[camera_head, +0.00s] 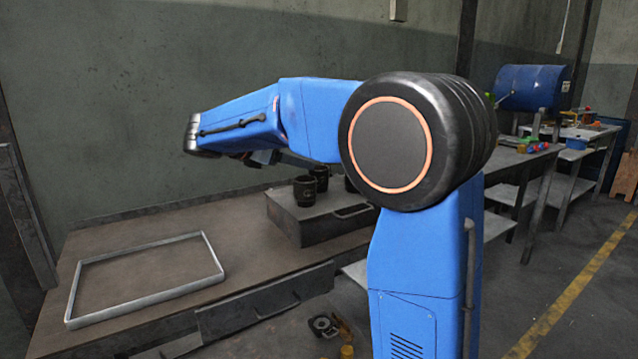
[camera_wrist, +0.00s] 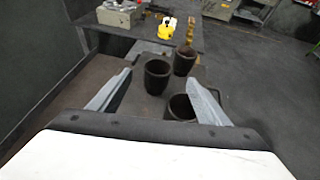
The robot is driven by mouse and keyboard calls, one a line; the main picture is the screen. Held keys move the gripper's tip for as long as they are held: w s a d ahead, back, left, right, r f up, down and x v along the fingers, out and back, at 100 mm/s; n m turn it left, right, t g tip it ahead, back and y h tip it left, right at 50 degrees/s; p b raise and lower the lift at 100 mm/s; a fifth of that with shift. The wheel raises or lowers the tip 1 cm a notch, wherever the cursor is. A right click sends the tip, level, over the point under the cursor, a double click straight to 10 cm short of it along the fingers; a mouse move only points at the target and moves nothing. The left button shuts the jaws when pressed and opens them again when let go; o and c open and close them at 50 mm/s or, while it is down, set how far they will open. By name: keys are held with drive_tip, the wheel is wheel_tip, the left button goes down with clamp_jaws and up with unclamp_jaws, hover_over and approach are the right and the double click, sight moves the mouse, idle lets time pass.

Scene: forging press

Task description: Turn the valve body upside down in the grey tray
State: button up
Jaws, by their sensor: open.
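The grey tray (camera_head: 145,300), a shallow rectangular frame, lies on the left of the bench in the head view. It looks empty. I cannot pick out a valve body for certain in either view. Dark round cup-like pieces (camera_head: 304,191) stand upright on a dark block right of the tray. In the wrist view, three show: one between the fingers' lines (camera_wrist: 157,78), one behind it (camera_wrist: 184,60), and one partly behind the right finger (camera_wrist: 180,108). My gripper (camera_wrist: 162,84) is open and empty, its fingers wide apart. In the head view my arm mostly hides it.
The dark block (camera_head: 345,218) stands on the bench (camera_head: 240,215), beneath the cups. The bench around the tray is clear. A blue drum (camera_head: 530,87) and cluttered tables stand at the back right. A yellow item (camera_wrist: 167,27) lies on a far table in the wrist view.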

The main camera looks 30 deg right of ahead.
sight(319, 167)
drive_tip(key=x, duration=0.5)
drive_tip(key=shift+d, duration=0.1)
drive_tip(key=shift+x, duration=2.85)
drive_tip(key=shift+w+f, duration=0.1)
drive_tip(key=shift+f, duration=0.05)
drive_tip(key=c, duration=1.5)
